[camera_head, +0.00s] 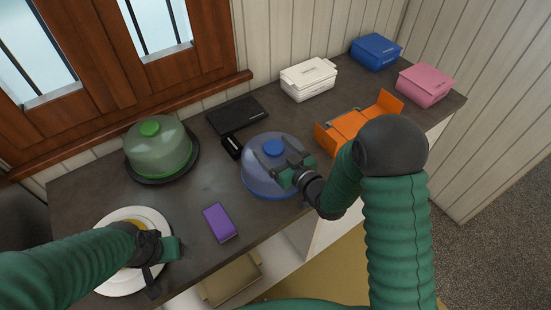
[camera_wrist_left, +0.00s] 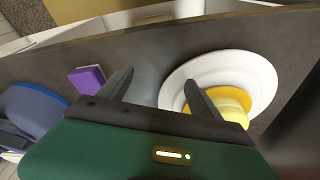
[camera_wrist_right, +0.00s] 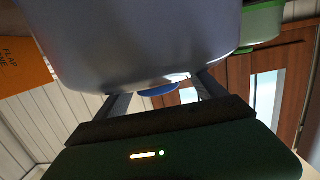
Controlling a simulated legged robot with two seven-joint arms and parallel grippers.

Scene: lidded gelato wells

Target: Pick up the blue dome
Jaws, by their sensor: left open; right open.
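The blue dome (camera_head: 262,184) is a translucent cover with a solid blue knob (camera_head: 273,147), standing on the dark counter. My right gripper (camera_head: 276,163) is open at the dome's upper part, close to the knob. In the right wrist view the dome (camera_wrist_right: 150,45) fills the top, and the knob (camera_wrist_right: 158,90) shows between the open fingers (camera_wrist_right: 162,88). Contact cannot be told. My left gripper (camera_head: 160,268) is open and empty near the counter's front edge. In the left wrist view its fingers (camera_wrist_left: 156,85) are apart, one over the white plate (camera_wrist_left: 262,75).
A green dome (camera_head: 160,158) stands at the left on a dark base. A purple box (camera_head: 220,223) lies left of the blue dome. Behind are a black flat case (camera_head: 236,115) and a white box (camera_head: 308,80). An orange open box (camera_head: 350,122), blue box (camera_head: 376,52) and pink box (camera_head: 426,86) are right.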

